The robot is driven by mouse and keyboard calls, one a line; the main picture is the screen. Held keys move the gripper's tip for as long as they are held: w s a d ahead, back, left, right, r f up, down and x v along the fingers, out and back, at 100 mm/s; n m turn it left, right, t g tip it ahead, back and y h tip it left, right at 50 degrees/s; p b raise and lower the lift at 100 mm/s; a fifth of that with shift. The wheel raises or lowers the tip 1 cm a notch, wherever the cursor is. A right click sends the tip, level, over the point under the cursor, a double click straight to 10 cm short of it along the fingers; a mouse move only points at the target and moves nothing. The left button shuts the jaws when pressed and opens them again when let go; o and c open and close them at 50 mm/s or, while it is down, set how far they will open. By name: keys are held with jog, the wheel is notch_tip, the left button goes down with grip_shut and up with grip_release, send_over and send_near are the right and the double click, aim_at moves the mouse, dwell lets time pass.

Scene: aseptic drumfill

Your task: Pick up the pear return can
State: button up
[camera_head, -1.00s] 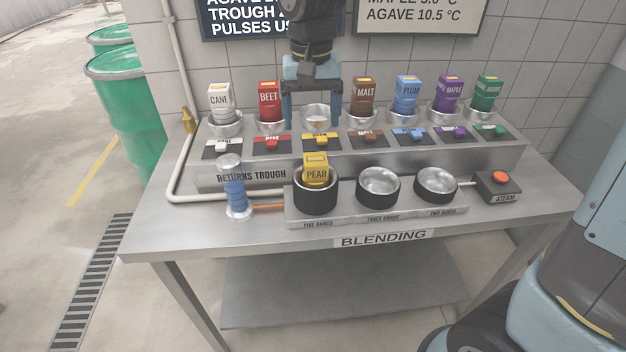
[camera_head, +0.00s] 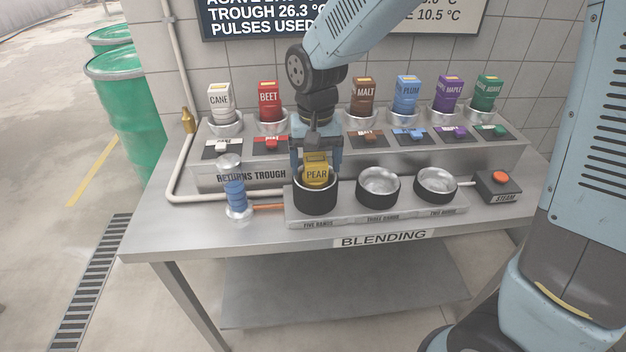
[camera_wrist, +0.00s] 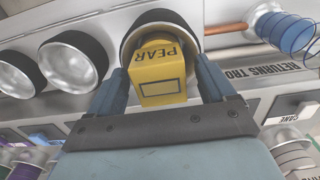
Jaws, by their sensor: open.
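The yellow pear return can (camera_head: 316,172) stands in the black-rimmed left cup (camera_head: 316,200) of the blending block, labelled PEAR, its upper part above the rim. My gripper (camera_head: 316,172) is at the can, pointing down, with its fingers open. In the wrist view the can (camera_wrist: 160,80) sits between the two blue fingers of my gripper (camera_wrist: 160,88), one on each side, with a visible gap on its right. Whether the other finger touches it I cannot tell. The lower part of the can is hidden in the cup.
Two empty blending cups (camera_head: 378,185) and (camera_head: 436,184) stand to the right, then the steam button box (camera_head: 498,187).

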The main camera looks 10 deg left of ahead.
grip_shut()
dwell(0.8)
